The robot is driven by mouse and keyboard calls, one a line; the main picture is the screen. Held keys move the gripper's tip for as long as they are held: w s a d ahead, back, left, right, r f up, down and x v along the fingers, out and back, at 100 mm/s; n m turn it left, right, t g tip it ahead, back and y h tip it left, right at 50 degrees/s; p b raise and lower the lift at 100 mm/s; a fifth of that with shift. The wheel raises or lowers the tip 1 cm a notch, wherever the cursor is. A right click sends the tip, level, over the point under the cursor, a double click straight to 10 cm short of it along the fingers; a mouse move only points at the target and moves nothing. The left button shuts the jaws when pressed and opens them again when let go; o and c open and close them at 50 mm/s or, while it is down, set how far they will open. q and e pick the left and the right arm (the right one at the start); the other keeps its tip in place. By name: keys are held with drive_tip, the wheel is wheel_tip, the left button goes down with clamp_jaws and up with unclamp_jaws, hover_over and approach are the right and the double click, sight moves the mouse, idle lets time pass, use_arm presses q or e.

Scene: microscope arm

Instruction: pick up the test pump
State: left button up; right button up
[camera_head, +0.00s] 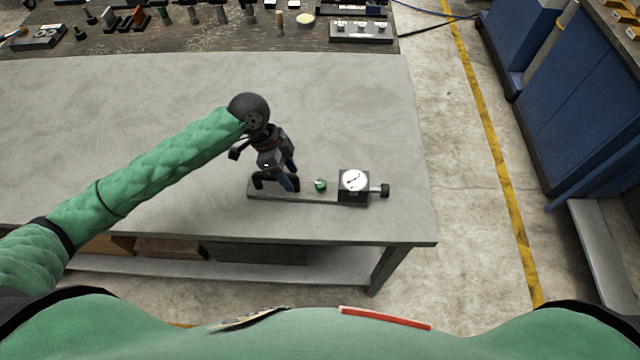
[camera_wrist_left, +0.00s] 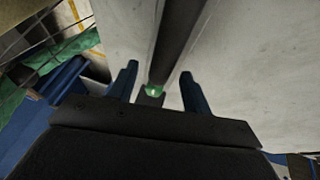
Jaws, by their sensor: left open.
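The test pump lies on the grey table near its front right corner, a long low grey base with a round white dial gauge (camera_head: 354,180) on a dark block, a black knob at the right end and a small green part in the middle. My left gripper (camera_head: 276,186) is open and points down over the left end of the pump, hiding part of it. In the left wrist view a long dark bar (camera_wrist_left: 174,45), which looks like the pump, runs between the two blue fingers (camera_wrist_left: 159,72), with a green spot on it. Whether the fingers touch it cannot be told. My right gripper is out of view.
The grey table (camera_head: 120,90) is clear around the pump, and its right edge is close to the knob. A dark bench (camera_head: 230,36) with many small tools stands behind. Blue cabinets (camera_head: 575,90) stand at the right across the floor.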

use_arm(q)
clamp_jaws()
idle(1.4)
